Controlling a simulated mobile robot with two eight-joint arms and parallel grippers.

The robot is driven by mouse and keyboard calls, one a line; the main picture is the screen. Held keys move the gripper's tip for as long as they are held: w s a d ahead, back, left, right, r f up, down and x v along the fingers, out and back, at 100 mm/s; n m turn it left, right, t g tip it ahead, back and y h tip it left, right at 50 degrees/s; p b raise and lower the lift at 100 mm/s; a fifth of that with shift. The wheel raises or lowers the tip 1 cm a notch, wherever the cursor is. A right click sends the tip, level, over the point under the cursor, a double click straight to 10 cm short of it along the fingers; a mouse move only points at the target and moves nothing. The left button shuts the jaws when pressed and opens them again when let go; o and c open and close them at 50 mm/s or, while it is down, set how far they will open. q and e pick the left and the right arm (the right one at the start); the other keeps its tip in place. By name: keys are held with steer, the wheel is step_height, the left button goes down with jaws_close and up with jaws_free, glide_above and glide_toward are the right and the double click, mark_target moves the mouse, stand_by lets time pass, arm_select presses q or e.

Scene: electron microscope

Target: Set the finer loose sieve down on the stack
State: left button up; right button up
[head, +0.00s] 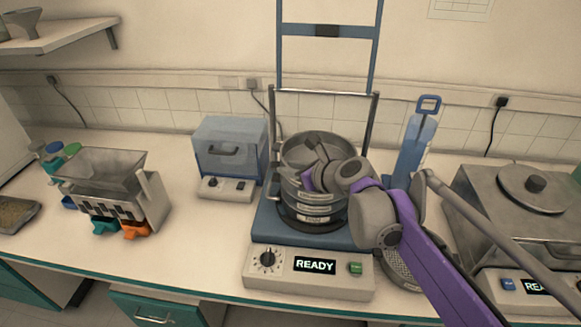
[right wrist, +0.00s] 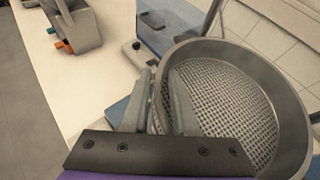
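The sieve stack (head: 311,212) stands on the blue plate of the shaker (head: 308,270), whose display reads READY. My right gripper (head: 318,150) is over the top of the stack with its fingers at the rim of the uppermost sieve (head: 292,153). In the right wrist view, this sieve (right wrist: 235,100) has an open mesh floor, and its wall runs between the two fingers (right wrist: 158,105). Whether it rests fully on the ring below or hangs just above is hidden. Another loose sieve (head: 396,271) lies right of the shaker, partly behind my arm. My left gripper is out of view.
The shaker's posts and blue frame (head: 328,31) rise behind the stack. A blue-lidded box (head: 230,150) stands to the left, and a sample splitter (head: 108,185) farther left. A blue bottle-like object (head: 414,147) and a grey machine (head: 515,220) stand to the right.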

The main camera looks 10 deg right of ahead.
steer(key=shift+o, duration=0.9)
steer(key=v, duration=1)
steer(key=shift+s+r+p, duration=0.2)
steer(key=shift+s+p, duration=0.15)
steer(key=shift+d, duration=0.15)
